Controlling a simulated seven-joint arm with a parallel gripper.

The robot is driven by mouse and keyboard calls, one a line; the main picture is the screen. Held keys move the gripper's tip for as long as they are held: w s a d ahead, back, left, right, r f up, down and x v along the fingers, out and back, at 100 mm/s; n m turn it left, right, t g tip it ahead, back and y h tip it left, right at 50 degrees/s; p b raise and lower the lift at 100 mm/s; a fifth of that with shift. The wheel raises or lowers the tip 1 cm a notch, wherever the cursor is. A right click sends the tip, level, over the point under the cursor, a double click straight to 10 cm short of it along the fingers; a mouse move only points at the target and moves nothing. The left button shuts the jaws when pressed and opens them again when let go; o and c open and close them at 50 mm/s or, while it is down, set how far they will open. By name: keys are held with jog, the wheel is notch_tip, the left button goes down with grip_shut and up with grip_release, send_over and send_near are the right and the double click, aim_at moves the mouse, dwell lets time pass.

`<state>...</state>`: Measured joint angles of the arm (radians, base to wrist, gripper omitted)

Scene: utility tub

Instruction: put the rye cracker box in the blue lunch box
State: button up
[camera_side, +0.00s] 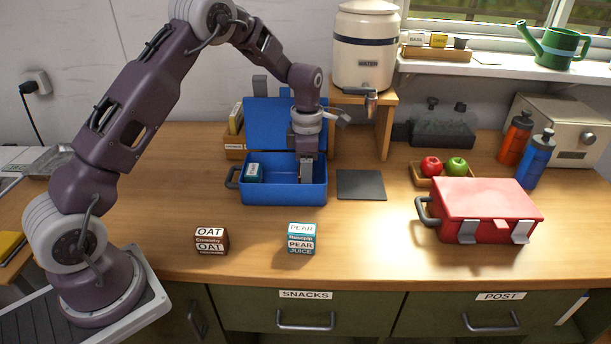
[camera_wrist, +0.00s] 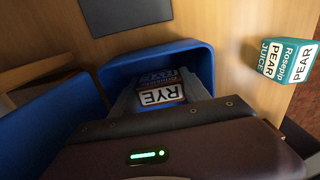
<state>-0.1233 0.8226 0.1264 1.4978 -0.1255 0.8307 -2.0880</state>
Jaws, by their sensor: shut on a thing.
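The blue lunch box (camera_side: 285,192) stands open near the middle of the counter, its lid (camera_side: 275,122) raised at the back. My gripper (camera_side: 306,172) reaches down into its right part. In the wrist view the fingers are shut on the rye cracker box (camera_wrist: 161,97), whose white label reads RYE. The held box is inside the lunch box walls (camera_wrist: 205,58); I cannot tell whether it touches the floor. In the side view it is mostly hidden by the gripper and the front wall.
An oat box (camera_side: 211,241) and a pear juice box (camera_side: 301,238) stand in front. A shut red lunch box (camera_side: 485,210) is at the right. A dark mat (camera_side: 361,185) lies beside the blue lunch box. A water dispenser (camera_side: 364,50) stands behind on a wooden stand.

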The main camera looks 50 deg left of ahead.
jog(key=shift+f, duration=0.2)
jog(key=o, duration=1.4)
notch_tip(320, 180, up, 12)
jog(key=s+d+r+m+t, duration=0.1)
jog(key=s+d+r+m, duration=0.2)
jog(key=s+r+m, duration=0.4)
jog(key=s+d+r+m+t, duration=0.1)
jog(key=s+d+r+m, duration=0.15)
jog(key=s+m, duration=0.2)
jog(key=s+d+r+m+t, duration=0.1)
jog(key=s+r+m, duration=0.25)
jog(key=s, duration=0.25)
jog(key=s+d+f+m+t, duration=0.1)
jog(key=s+m, duration=0.3)
jog(key=s+f+m, duration=0.1)
jog(key=s+m, duration=0.3)
jog(key=s, duration=0.1)
jog(key=s+d+f+m+t, duration=0.1)
jog(key=s+m, duration=0.3)
jog(key=s, duration=0.1)
jog(key=shift+s+d+f+t, duration=0.25)
jog(key=shift+d+t, duration=0.05)
jog(key=shift+d, duration=0.05)
